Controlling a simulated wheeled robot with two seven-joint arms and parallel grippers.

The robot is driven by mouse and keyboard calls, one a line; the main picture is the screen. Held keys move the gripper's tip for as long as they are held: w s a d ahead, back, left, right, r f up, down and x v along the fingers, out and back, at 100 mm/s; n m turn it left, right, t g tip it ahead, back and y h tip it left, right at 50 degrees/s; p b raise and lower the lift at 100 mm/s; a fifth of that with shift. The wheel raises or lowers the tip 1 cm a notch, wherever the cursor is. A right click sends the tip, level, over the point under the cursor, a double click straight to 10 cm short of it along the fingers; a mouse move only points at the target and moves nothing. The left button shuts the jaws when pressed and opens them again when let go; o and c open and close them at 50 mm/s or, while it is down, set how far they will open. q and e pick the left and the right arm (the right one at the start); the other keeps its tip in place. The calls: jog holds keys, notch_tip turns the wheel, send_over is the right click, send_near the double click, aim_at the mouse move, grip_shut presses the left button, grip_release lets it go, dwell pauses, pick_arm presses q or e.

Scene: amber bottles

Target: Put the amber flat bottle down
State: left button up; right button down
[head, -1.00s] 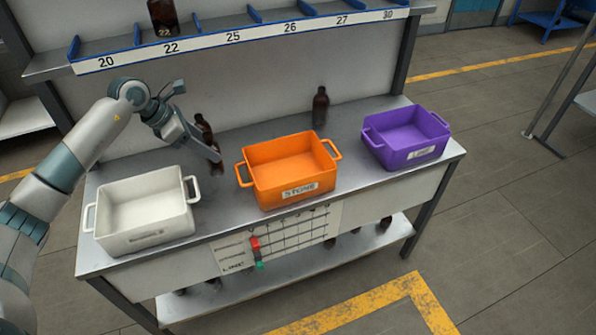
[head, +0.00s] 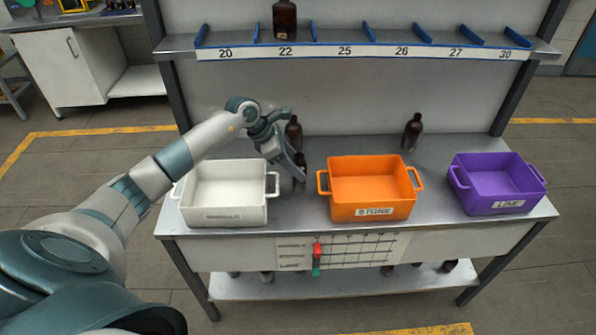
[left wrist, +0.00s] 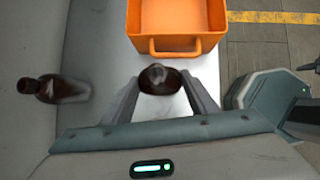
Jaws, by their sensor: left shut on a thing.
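My left gripper (head: 298,172) is low over the bench between the white crate and the orange crate. It is shut on a dark amber bottle (head: 300,160), which is partly hidden by the fingers. In the left wrist view the bottle (left wrist: 158,78) shows from above, between the two fingers. It looks upright; I cannot tell whether its base touches the bench (head: 330,147). A second amber bottle (head: 293,132) stands just behind it, and shows at the left of the left wrist view (left wrist: 52,89). My right gripper is not in view.
The white crate (head: 226,215) is left of the gripper. The orange crate (head: 372,212) is close on its right, the purple crate (head: 497,207) further right. Another bottle (head: 412,132) stands at the back. One more (head: 285,20) is on the numbered shelf (head: 375,52).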

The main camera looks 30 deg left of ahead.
pick_arm(q)
jog(key=shift+f, duration=0.1)
notch_tip(320, 180, down, 2)
jog(key=shift+f+p, duration=0.25)
jog(key=shift+p, duration=0.4)
jog(key=shift+f, duration=0.55)
jog(key=shift+f, duration=0.15)
jog(key=o, duration=1.1)
jog(key=shift+r, duration=0.2)
